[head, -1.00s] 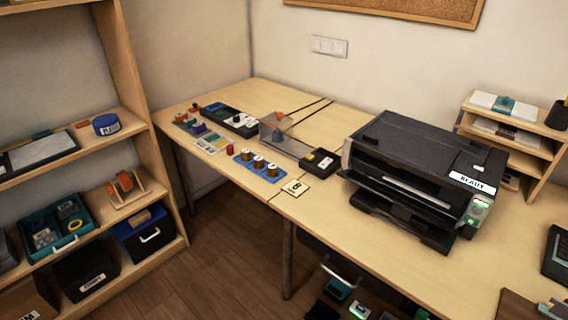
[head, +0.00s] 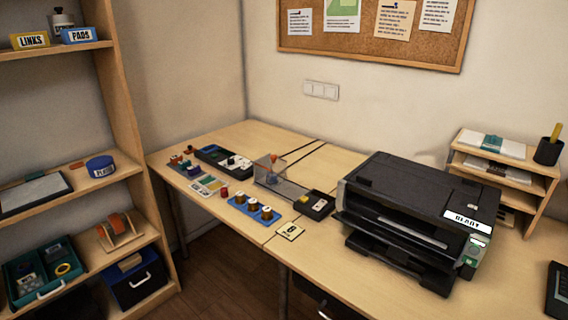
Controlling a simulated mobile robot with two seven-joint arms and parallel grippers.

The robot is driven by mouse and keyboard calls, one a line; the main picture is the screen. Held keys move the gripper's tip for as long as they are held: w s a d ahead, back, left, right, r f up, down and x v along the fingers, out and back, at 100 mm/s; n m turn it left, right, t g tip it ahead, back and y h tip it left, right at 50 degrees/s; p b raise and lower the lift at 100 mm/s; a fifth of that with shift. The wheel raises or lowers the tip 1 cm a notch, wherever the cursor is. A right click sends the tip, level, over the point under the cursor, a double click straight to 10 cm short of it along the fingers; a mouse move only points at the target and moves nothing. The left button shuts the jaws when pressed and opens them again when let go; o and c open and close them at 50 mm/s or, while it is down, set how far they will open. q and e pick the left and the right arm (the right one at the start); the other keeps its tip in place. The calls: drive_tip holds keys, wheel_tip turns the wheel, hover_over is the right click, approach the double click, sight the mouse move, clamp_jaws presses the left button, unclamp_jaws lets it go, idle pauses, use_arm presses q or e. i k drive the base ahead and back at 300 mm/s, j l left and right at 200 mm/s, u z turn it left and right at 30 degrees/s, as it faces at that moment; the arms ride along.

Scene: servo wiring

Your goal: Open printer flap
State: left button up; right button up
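The black printer (head: 415,215) stands on the wooden desk, right of the middle in the head view. Its top is flat and looks closed. Its front shows a slot and a tray (head: 398,256) low down. A white label (head: 468,220) and a light-coloured panel with green (head: 475,252) are at its right front corner. I cannot make out which part is the flap. Neither of my grippers shows in the head view.
On the desk (head: 330,245), left of the printer, are a small black box (head: 314,205), a clear cover (head: 277,180) and a blue spool tray (head: 254,208). A paper organiser (head: 505,170) stands behind right. A shelf unit (head: 125,110) is at the left.

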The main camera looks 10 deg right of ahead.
sight(400, 247)
drive_tip(key=i+j, duration=0.55)
drive_tip(key=j, duration=0.25)
drive_tip(key=i+j+z, duration=0.1)
drive_tip(key=i+j, duration=0.2)
drive_tip(key=i+z, duration=0.1)
drive_tip(key=z, duration=0.25)
drive_tip(key=i+z, duration=0.1)
drive_tip(key=z, duration=0.25)
drive_tip(key=i+z, duration=0.1)
drive_tip(key=z, duration=0.3)
drive_tip(key=i, duration=0.2)
